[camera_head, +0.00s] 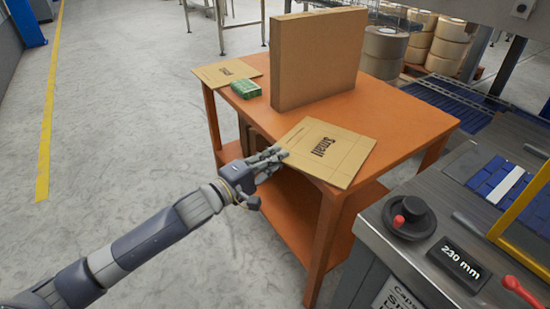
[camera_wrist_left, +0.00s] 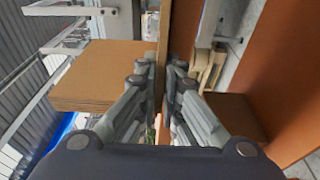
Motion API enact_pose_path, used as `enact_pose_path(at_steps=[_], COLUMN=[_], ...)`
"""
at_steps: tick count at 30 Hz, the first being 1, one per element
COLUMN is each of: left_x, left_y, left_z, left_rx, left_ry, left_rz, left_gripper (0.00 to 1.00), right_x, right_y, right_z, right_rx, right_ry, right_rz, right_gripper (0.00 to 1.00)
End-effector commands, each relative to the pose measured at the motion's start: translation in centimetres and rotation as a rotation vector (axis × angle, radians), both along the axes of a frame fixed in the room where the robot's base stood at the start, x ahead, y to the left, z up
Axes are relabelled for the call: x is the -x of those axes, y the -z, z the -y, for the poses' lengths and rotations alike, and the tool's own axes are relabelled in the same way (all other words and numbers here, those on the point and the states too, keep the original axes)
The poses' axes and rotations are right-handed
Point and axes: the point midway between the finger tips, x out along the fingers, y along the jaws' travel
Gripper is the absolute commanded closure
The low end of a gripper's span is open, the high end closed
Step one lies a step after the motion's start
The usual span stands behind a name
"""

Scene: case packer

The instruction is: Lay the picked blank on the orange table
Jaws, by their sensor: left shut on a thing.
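A flat tan cardboard blank marked "Small" (camera_head: 335,158) is over the front part of the orange table (camera_head: 405,125), its near edge at the table's front edge. It looks about level with the top; whether it touches all over I cannot tell. My left gripper (camera_head: 280,156) is shut on its left corner, just off the table's front edge. In the left wrist view the fingers (camera_wrist_left: 165,78) pinch the blank's thin edge (camera_wrist_left: 164,45), and the orange table (camera_wrist_left: 288,60) is to the right. My right gripper is not in view.
A large upright cardboard piece (camera_head: 318,60) stands on the table behind the blank. Another flat blank (camera_head: 226,71) and a green box (camera_head: 246,89) are at the table's left. A machine with a black knob (camera_head: 409,216) and "230 mm" display (camera_head: 459,262) stands close at right.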

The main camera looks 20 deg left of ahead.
Motion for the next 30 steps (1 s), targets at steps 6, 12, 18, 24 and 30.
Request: enact_pose_path(at_steps=[6,12,18,24,30], left_x=[0.0,0.0,0.0,0.9,3.2], left_y=[0.1,0.1,0.0,0.1,0.1], left_z=[0.0,0.0,0.0,-0.5,-1.6], left_rx=[0.000,0.000,0.000,0.001,-0.001], left_ry=[0.000,0.000,0.000,-0.001,0.000], left_rz=[0.000,0.000,0.000,-0.004,-0.004], left_gripper=[0.87,0.74,0.74,0.74,0.74], right_x=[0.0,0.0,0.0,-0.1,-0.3], right_y=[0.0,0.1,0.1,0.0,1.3], right_z=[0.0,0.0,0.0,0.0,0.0], right_rx=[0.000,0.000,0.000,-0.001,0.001], right_ry=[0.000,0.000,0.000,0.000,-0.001], right_rz=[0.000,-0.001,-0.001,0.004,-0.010], right_gripper=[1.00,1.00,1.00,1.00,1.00])
